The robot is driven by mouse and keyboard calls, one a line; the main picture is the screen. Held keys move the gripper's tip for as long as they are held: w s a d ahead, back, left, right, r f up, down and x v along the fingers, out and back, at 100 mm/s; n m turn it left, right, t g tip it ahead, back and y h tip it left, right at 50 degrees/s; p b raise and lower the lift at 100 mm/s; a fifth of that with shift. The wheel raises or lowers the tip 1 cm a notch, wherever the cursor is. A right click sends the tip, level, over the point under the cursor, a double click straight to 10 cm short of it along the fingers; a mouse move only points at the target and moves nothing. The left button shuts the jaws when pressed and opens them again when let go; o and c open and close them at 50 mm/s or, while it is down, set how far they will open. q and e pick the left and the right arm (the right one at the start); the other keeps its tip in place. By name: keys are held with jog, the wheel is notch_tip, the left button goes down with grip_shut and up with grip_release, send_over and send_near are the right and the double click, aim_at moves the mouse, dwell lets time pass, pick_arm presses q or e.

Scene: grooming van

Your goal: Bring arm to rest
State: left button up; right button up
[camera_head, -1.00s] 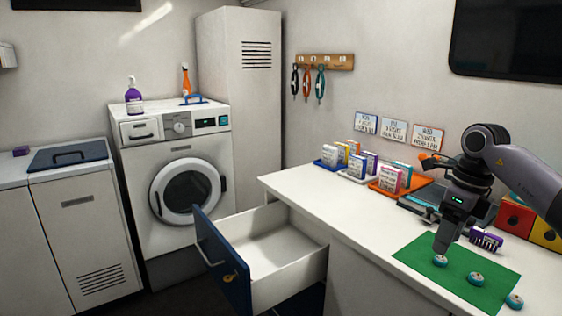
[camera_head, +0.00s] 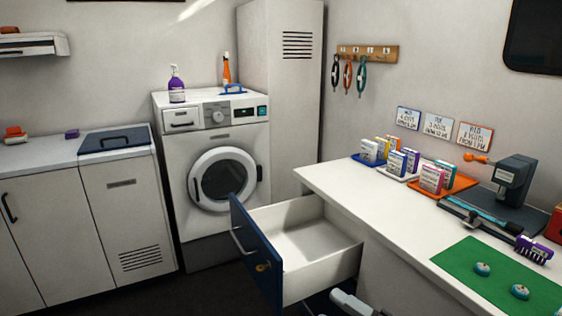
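Neither gripper shows in the head view now. A pale grey and dark part at the bottom edge, just right of the open drawer, looks like a piece of my own arm; no fingers can be made out on it. No arm is over the mat.
An empty drawer with a blue front (camera_head: 256,254) stands pulled out below the counter. Small boxes stand in blue, white and orange trays (camera_head: 462,185). A purple brush (camera_head: 534,250) lies beside the mat. A washing machine (camera_head: 212,135) stands behind.

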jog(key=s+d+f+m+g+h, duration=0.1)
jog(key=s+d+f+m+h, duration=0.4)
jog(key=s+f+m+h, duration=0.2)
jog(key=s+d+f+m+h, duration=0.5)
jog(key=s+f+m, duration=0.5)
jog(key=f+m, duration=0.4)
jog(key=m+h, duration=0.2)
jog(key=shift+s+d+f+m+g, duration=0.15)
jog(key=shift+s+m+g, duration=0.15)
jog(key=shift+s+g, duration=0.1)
